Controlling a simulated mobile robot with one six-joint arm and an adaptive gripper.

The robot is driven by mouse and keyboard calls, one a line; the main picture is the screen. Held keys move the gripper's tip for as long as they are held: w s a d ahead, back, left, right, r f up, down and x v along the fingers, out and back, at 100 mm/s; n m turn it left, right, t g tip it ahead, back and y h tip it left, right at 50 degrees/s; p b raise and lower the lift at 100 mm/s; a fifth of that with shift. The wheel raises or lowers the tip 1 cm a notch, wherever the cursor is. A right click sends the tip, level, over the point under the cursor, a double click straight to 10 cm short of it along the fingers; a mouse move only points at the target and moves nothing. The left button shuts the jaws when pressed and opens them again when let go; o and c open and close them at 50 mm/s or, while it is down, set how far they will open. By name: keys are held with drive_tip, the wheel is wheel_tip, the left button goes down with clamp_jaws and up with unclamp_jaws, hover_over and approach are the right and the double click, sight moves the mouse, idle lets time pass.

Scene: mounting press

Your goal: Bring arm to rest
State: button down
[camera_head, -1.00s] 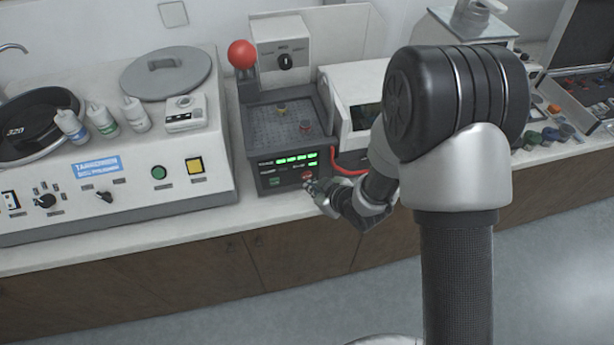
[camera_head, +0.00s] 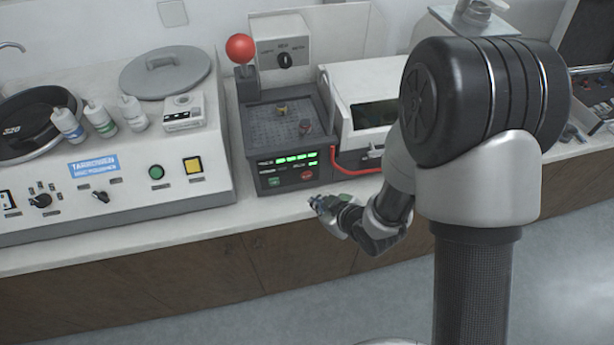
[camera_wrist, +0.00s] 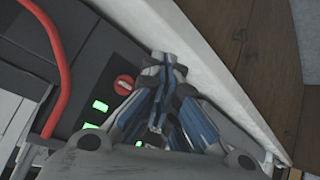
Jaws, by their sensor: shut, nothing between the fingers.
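My gripper (camera_head: 316,203) is shut and empty. In the head view it hangs in front of the mounting press (camera_head: 285,145), apart from the press's front panel and near the counter's front edge. In the wrist view the closed fingers (camera_wrist: 168,62) show beside the press panel, with a round red button (camera_wrist: 124,85) and green lights near them. In the head view the panel shows a row of green lights, a red button (camera_head: 307,175) and a green button. My arm is bent, with its large dark joint at the right.
A polishing machine (camera_head: 110,195) with several bottles stands left of the press. A red-ball lever (camera_head: 240,48) rises behind the press. A white unit (camera_head: 355,85) with a red hose (camera_head: 355,170) is to its right. The floor in front of the counter (camera_head: 190,240) is clear.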

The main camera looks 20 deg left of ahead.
idle(0.7)
drive_tip(key=d+r+m+t+h, duration=0.1)
drive_tip(key=d+r+m+h, duration=0.55)
drive_tip(key=d+r, duration=1.1)
drive_tip(key=s+d+r+m+g, duration=0.1)
drive_tip(key=s+d+r+m, duration=0.2)
drive_tip(key=s, duration=0.6)
drive_tip(key=s+d+r+m+g, duration=0.1)
drive_tip(key=s+d+r+m, duration=0.3)
drive_tip(key=s, duration=0.6)
drive_tip(key=shift+d+r+g, duration=0.3)
drive_tip(key=shift+d+r, duration=0.05)
drive_tip(key=shift+r, duration=0.35)
drive_tip(key=shift+w+h, duration=0.1)
drive_tip(key=shift+h, duration=0.15)
idle(1.3)
